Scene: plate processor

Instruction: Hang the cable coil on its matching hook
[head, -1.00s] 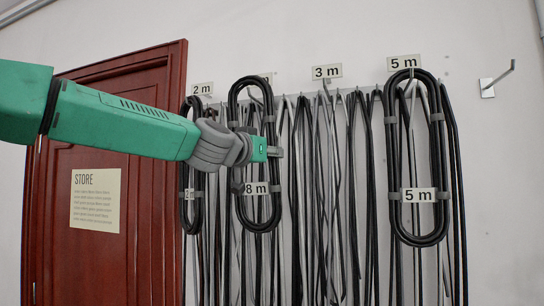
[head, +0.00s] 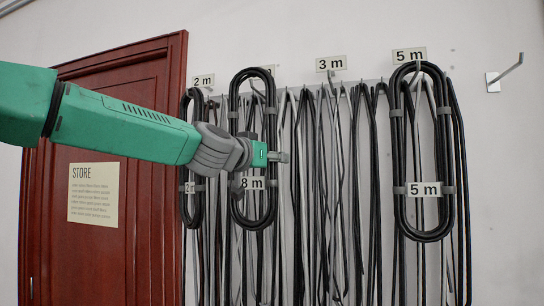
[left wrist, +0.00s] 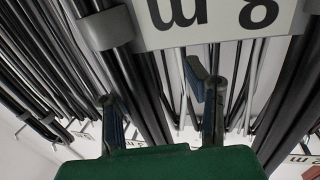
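A black cable coil with an 8 m tag (head: 254,183) hangs on the wall, left of the middle, in front of a small sign that it mostly hides. My left gripper (head: 278,157) is in front of this coil's right side, just above the tag. In the left wrist view the 8 m tag (left wrist: 215,22) shows upside down, and the fingers of my left gripper (left wrist: 163,112) stand apart. A dark strand shows between them; I cannot tell whether they touch it. A bare hook (head: 506,73) sticks out at the upper right. My right gripper is not in view.
A coil tagged 5 m (head: 422,190) hangs below a 5 m sign (head: 409,55). A 2 m coil (head: 187,207) hangs left, below a 2 m sign (head: 203,80). A 3 m sign (head: 331,64) is between them. Loose cables (head: 355,190) crowd the rail. A red door (head: 150,230) is left.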

